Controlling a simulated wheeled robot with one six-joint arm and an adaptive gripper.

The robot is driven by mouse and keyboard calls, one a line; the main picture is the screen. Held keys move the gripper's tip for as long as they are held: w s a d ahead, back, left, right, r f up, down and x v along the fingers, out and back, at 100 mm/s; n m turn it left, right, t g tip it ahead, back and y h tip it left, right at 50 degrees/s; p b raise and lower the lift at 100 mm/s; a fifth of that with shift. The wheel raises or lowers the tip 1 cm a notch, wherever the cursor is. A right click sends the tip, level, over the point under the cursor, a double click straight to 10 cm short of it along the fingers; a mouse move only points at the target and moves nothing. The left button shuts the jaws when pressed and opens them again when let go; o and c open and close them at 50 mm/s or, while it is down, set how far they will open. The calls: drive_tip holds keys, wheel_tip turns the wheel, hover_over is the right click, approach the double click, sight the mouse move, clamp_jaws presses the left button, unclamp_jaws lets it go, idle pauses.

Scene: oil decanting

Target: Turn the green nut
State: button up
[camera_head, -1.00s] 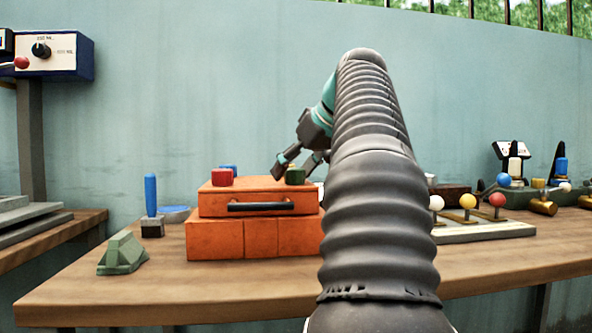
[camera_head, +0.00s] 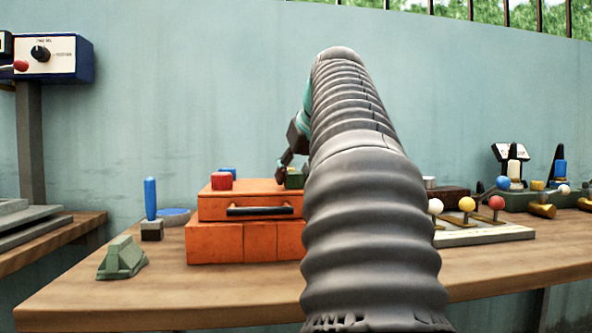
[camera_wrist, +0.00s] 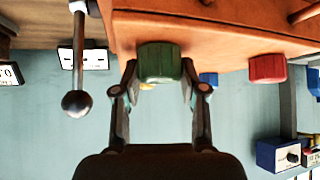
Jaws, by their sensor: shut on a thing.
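The green nut (camera_head: 294,179) sits on the top right of an orange box (camera_head: 245,240), partly covered by my arm in the head view. In the wrist view, which looks upside down, the green nut (camera_wrist: 160,55) is between the two fingers of my gripper (camera_wrist: 159,70). The fingers lie on either side of it and are shut on it. In the head view only one finger of my gripper (camera_head: 285,170) shows; the rest is behind my arm. Any turn of the nut cannot be told.
A red nut (camera_head: 221,181) and a blue nut (camera_head: 228,171) are on the same box, left of the green one. A dark handle (camera_head: 260,210) is on its front. A blue-handled lever (camera_head: 150,198) stands left; ball-topped levers (camera_head: 467,204) stand right. A ball-ended rod (camera_wrist: 77,80) is beside my gripper.

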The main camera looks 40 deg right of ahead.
drive_tip(key=m+h+p, duration=0.1)
drive_tip(key=m, duration=0.1)
drive_tip(key=m+g+h+p, duration=0.1)
drive_tip(key=m+h, duration=0.1)
drive_tip(key=shift+a+r+g, duration=0.1)
drive_tip(key=shift+r+g, duration=0.05)
drive_tip(key=shift+g, duration=0.15)
drive_tip(key=m+g+h+p, duration=0.1)
drive_tip(key=m, duration=0.1)
drive_tip(key=m+g+h+p, duration=0.1)
drive_tip(key=m+p, duration=0.1)
drive_tip(key=m, duration=0.1)
drive_tip(key=shift+g+h, duration=0.3)
drive_tip(key=shift+g, duration=0.1)
drive_tip(key=m+g+h+p, duration=0.1)
drive_tip(key=m+g+p, duration=0.2)
drive_tip(key=m, duration=0.2)
drive_tip(key=shift+g, duration=0.4)
drive_tip(key=shift+s+d+m+g+p, duration=0.1)
drive_tip(key=shift+d+m+g+p, duration=0.1)
drive_tip(key=shift+m+g+p, duration=1.15)
drive_tip(key=shift+f+m+b, duration=0.25)
drive_tip(key=shift+m+b, duration=0.05)
drive_tip(key=shift+m, duration=0.15)
drive_tip(key=o, duration=1.2)
drive_tip(key=shift+s+d, duration=0.1)
drive_tip(key=shift+s, duration=0.05)
drive_tip(key=shift+c, duration=0.2)
drive_tip(key=shift+r, duration=0.1)
